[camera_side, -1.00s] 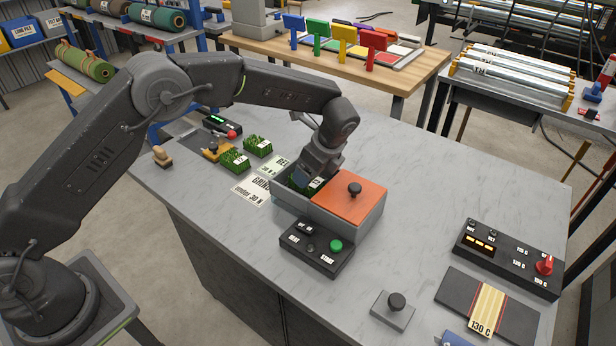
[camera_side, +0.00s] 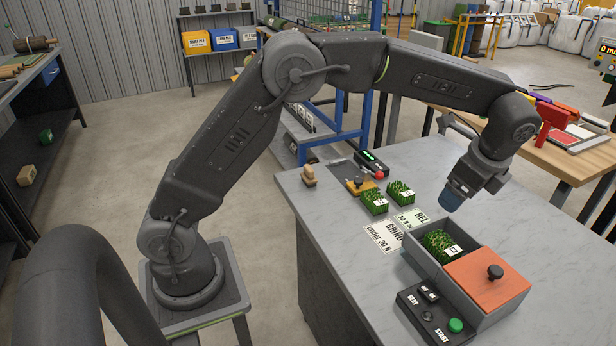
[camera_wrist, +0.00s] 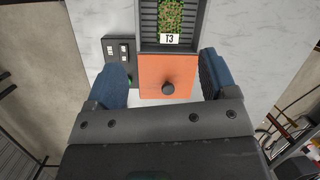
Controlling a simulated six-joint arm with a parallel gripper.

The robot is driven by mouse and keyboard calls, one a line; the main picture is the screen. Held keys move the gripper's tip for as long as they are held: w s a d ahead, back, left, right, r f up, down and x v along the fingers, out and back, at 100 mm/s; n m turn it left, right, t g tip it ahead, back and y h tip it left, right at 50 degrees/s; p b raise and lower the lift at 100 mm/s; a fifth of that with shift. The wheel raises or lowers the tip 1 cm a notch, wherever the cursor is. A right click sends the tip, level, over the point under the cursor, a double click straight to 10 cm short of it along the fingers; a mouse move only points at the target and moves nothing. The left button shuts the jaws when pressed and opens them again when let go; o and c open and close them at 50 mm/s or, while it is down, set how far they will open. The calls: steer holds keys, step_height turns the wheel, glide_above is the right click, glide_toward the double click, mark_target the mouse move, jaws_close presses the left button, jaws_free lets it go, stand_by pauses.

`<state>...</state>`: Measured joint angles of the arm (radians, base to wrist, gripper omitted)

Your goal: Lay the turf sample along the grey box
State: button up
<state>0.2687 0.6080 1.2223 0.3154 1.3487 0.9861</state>
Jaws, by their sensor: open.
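The grey box (camera_side: 457,291) stands on the bench, its near-right part covered by an orange lid (camera_side: 488,278) with a black knob. The turf sample (camera_side: 438,242), a green block with a white label, lies in the uncovered part. In the wrist view the turf (camera_wrist: 171,17) is tagged T3 and lies lengthwise with the box (camera_wrist: 148,20); its far end is cut off. My gripper (camera_side: 451,199) is above the bench, apart from the turf, with blue fingertips. In the wrist view my gripper (camera_wrist: 162,83) is open and empty, its fingers either side of the lid (camera_wrist: 155,70).
Two more turf blocks (camera_side: 374,203) (camera_side: 400,190) stand by a black device (camera_side: 372,163) with a red knob. Paper signs (camera_side: 382,236) lie left of the box. A black control box (camera_side: 430,314) with a green button stands at its near side. A wooden stamp (camera_side: 309,176) is at the bench's left.

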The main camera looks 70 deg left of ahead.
steer(key=s+a+r+n+t+h, duration=0.1)
steer(key=s+a+r+n, duration=0.3)
steer(key=s, duration=0.4)
steer(key=s+a+r+n+t+h, duration=0.1)
steer(key=s+a+r+n, duration=0.1)
steer(key=s+r+n, duration=0.35)
steer(key=s+a+f+n+t, duration=0.1)
steer(key=s+n, duration=0.1)
steer(key=s, duration=0.6)
steer(key=s+a+f+n+t+h, duration=0.1)
steer(key=s+f+n+t, duration=0.1)
steer(key=s, duration=0.6)
steer(key=shift+f+n+h, duration=0.3)
steer(key=shift+n, duration=0.55)
steer(key=shift+w+a, duration=0.1)
